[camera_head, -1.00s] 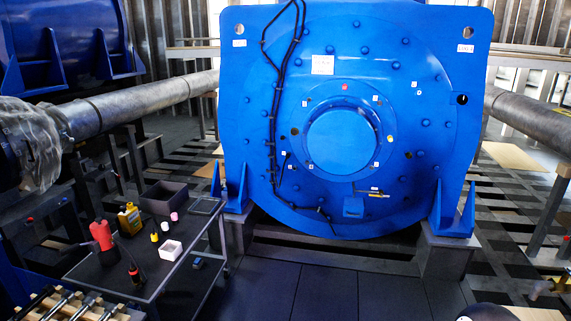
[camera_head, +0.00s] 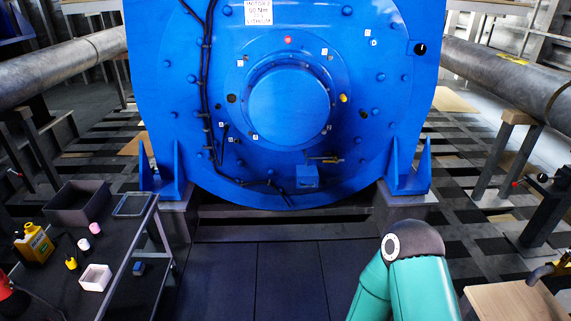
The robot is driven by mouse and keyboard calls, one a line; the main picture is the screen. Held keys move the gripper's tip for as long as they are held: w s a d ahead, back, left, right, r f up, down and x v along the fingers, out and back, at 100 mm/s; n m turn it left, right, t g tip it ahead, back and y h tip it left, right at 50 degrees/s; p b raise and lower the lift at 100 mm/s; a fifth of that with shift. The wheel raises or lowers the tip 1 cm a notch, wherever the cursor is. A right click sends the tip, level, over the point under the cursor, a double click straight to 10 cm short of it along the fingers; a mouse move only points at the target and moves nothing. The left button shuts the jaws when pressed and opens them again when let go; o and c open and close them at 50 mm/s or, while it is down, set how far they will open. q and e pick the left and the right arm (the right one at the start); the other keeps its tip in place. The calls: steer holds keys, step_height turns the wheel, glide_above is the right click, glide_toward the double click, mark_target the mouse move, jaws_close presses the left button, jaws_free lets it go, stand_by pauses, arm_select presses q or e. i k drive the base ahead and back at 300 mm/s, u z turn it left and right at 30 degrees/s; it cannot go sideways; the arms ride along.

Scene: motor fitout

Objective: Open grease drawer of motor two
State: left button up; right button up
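The large blue motor (camera_head: 185,125) stands straight ahead, with a round hub (camera_head: 290,108) in its middle. A white sign (camera_head: 259,12) at its top begins with "MOTOR"; its number is too small to read surely. A small blue box (camera_head: 307,178), which looks like the grease drawer, sits low on the motor face, right of centre. I cannot tell whether it is open or shut. A brass fitting (camera_head: 326,160) is just above it. Neither gripper is in view; only part of my teal arm shows at the bottom right, well apart from the box.
A dark cart (camera_head: 60,290) at the left bears a grey bin (camera_head: 78,203), a yellow bottle (camera_head: 34,243), a white box (camera_head: 95,278) and small cups. A wooden board (camera_head: 515,300) is at the bottom right. The dark floor (camera_head: 290,275) before the motor is clear.

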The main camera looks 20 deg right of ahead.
mark_target(302, 182)
steer(key=z, duration=0.95)
steer(key=i, duration=3.05)
steer(key=u, duration=1.45)
